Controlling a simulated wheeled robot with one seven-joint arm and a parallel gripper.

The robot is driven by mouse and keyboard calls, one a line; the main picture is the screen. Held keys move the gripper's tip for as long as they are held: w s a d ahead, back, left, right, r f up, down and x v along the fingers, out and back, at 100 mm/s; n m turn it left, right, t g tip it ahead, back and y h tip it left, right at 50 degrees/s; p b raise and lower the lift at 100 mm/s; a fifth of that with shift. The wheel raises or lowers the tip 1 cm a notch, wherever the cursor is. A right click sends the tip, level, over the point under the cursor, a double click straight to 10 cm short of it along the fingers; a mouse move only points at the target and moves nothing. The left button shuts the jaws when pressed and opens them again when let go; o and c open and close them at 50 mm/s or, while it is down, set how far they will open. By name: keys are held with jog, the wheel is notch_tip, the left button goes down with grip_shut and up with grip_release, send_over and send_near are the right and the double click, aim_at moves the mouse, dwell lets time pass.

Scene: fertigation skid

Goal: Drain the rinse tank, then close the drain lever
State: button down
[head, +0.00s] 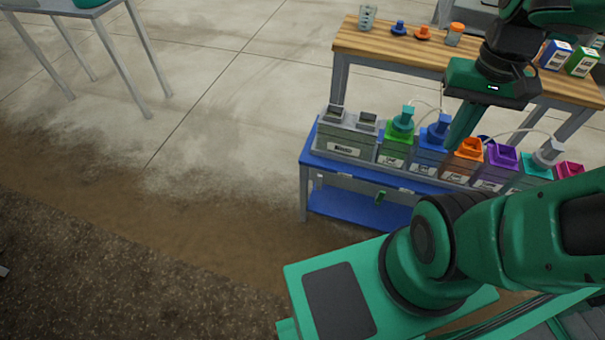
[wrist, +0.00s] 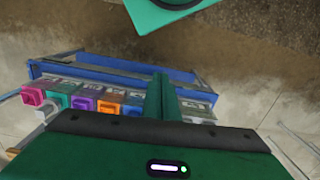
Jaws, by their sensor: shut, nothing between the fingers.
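The grey tank (head: 345,140) with a white label too small to read stands at the left end of the blue skid; I take it for the rinse tank. A small green lever-like piece (head: 380,197) shows on the skid's front below the tanks; I cannot tell its position or whether it is the drain lever. My gripper (head: 455,145) is shut and empty, in front of the row of coloured tanks in the head view. Its shut fingers (wrist: 160,78) also show in the wrist view, over the skid, and hide part of it.
Tanks with green, blue, orange (head: 468,149) and purple tops stand right of the grey tank on the blue skid (head: 312,160). A wooden bench (head: 390,50) behind holds a beaker, caps, a jar and boxes. A table (head: 85,12) stands far left. The floor left is clear.

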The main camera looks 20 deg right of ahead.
jog(key=shift+w+a, duration=0.1)
jog(key=shift+a, duration=0.15)
jog(key=w+a+f+n+h, duration=0.1)
jog(key=w+n, duration=0.2)
jog(key=w, duration=0.4)
jog(key=w+f+n, duration=0.2)
jog(key=w, duration=0.4)
jog(key=n+g+h, duration=0.1)
jog(key=n, duration=0.7)
send_over(320, 179)
jog(key=w+d, duration=0.1)
jog(key=w, duration=0.3)
jog(key=w+a+x, duration=0.1)
jog(key=a+x, duration=0.1)
jog(key=x, duration=0.7)
jog(key=w+a+f+x, duration=0.1)
jog(key=x, duration=0.8)
jog(key=w+a+f+n, duration=0.2)
jog(key=a+f+n, duration=0.2)
jog(key=a+f, duration=0.7)
jog(key=shift+s+d+f, duration=0.6)
jog(key=shift+d+f, duration=0.65)
jog(key=shift+f, duration=0.7)
jog(key=shift+s+d+f, duration=0.6)
jog(key=shift+d+f, duration=0.6)
jog(key=shift+f, duration=0.75)
jog(key=shift+s+d+f, duration=0.6)
jog(key=shift+d+f, duration=0.65)
jog(key=shift+f, duration=0.7)
